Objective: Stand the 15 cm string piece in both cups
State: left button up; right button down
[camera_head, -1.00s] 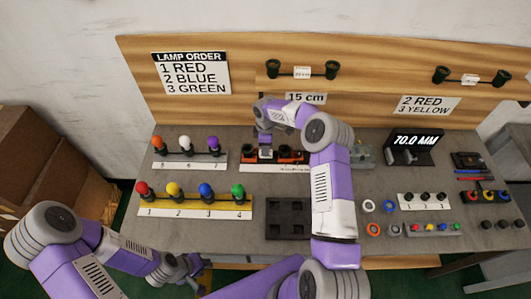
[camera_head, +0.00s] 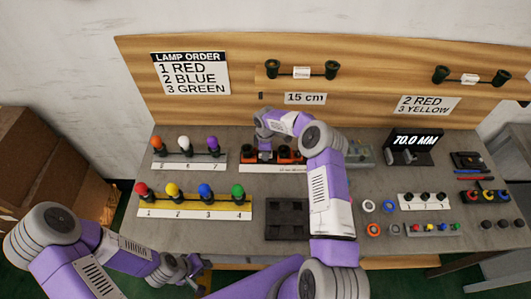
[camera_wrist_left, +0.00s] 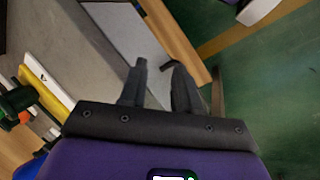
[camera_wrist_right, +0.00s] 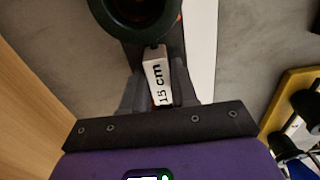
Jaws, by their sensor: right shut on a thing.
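My right gripper (camera_wrist_right: 157,90) is shut on the white "15 cm" block of the string piece (camera_wrist_right: 156,72). A dark round socket end (camera_wrist_right: 135,12) of the piece shows beyond the fingers; its other end is out of that view. In the head view my right arm reaches over the row of orange and black cups (camera_head: 296,156) at the back of the table. The held piece is mostly hidden there, and I cannot tell whether it touches the cups. My left gripper (camera_wrist_left: 158,85) is empty and open, low beside the table's front edge.
A lamp row (camera_head: 185,158) and a yellow-based lamp row (camera_head: 195,207) stand on the left. A dark tray (camera_head: 286,229) lies in front of the cups. A 70.0 MM display (camera_head: 414,142) stands at the right. Other string pieces hang on the wooden board (camera_head: 380,75).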

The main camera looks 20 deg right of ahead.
jog(key=shift+r, duration=0.15)
notch_tip(320, 180, up, 28)
jog(key=p, duration=0.2)
dwell(0.6)
jog(key=shift+f, duration=0.2)
